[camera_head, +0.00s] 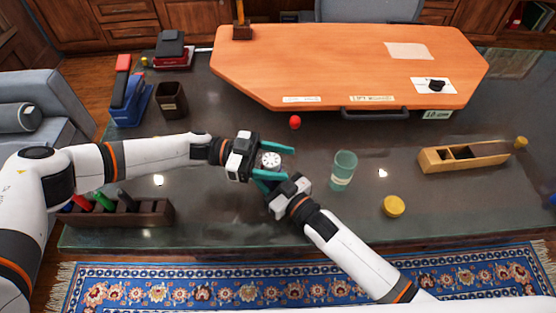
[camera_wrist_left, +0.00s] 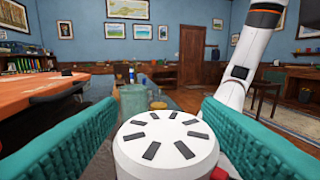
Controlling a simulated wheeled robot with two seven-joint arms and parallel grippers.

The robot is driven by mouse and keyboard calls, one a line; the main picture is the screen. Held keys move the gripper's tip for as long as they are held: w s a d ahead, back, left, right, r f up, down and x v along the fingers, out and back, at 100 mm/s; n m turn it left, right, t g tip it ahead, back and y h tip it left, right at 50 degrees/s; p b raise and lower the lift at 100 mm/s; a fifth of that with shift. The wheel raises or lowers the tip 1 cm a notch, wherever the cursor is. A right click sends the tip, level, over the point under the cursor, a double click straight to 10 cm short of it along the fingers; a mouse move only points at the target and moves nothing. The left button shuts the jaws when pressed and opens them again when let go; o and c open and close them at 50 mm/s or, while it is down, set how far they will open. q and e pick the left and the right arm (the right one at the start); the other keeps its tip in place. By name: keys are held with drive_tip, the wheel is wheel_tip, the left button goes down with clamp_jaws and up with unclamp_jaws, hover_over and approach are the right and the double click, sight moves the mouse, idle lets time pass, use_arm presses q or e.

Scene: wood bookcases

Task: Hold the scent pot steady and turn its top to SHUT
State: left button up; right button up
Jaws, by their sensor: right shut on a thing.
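The scent pot (camera_head: 270,160) has a white round top with a ring of dark slots. It stands near the front middle of the desk, and its top shows large in the left wrist view (camera_wrist_left: 166,143). My left gripper (camera_head: 273,161) is open, its teal fingers on either side of the top with a small gap at each side. My right gripper (camera_head: 267,181) reaches in from the lower right and is shut on the scent pot; its grip is mostly hidden under the left fingers. A bit of red shows beside the top in the left wrist view.
A red ball (camera_head: 295,122) lies behind the pot. A pen rack (camera_head: 148,213) is at front left, a wooden plane-like block (camera_head: 464,157) at right, an orange board (camera_head: 340,60) behind.

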use_arm(q)
drive_tip(key=v, duration=1.2)
use_arm(e)
drive_tip(key=o, duration=1.2)
